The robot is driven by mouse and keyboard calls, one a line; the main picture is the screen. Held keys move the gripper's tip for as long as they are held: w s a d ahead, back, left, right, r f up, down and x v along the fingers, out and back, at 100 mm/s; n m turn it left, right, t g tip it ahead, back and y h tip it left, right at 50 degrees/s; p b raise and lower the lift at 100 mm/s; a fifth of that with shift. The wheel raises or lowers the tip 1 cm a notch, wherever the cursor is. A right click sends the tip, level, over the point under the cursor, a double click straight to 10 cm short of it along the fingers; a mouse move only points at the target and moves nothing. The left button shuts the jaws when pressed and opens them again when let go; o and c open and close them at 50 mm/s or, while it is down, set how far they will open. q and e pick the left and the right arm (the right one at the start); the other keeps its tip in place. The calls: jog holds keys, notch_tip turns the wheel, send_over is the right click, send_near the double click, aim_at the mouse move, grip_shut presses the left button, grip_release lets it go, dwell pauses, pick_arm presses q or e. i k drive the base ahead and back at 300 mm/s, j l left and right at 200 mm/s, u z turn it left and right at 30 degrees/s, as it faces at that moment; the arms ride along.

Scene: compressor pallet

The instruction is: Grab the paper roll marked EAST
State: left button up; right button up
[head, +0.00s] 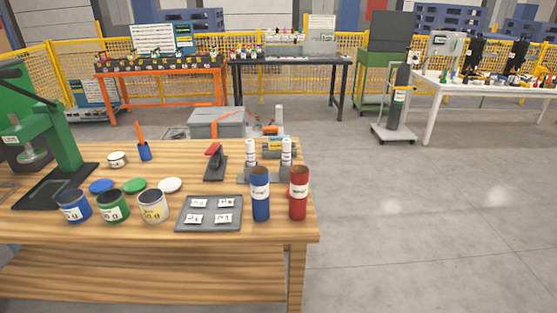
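No label in the head view can be read clearly as EAST. Two upright tubes stand at the right front of the wooden table: a blue tube (260,207) and a red tube (299,208). Each has a brown top and a white label with blurred lettering. I cannot tell which is the paper roll marked EAST. Neither of my grippers is in view.
The wooden table (150,243) holds several open paint cans, lids, a grey tray (209,224) with white cards, a red-handled tool (214,160) and a green press (50,140). Open floor (430,220) lies to the right. Yellow fencing and other tables stand behind.

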aim_at(287, 143)
jog(key=i+l+u, duration=0.15)
jog(key=u, duration=0.25)
jog(key=i+l+u, duration=0.1)
jog(key=l+u, duration=0.25)
jog(key=i+l+u, duration=0.15)
jog(key=l, duration=0.3)
jog(key=l+u, duration=0.15)
jog(key=l, duration=0.35)
jog(key=i+l, duration=0.1)
jog(key=l, duration=0.5)
jog(key=i+l, duration=0.1)
jog(key=l, duration=0.5)
jog(key=i+l+u, duration=0.1)
jog(key=l, duration=0.5)
jog(key=i+l, duration=0.1)
jog(key=l, duration=0.55)
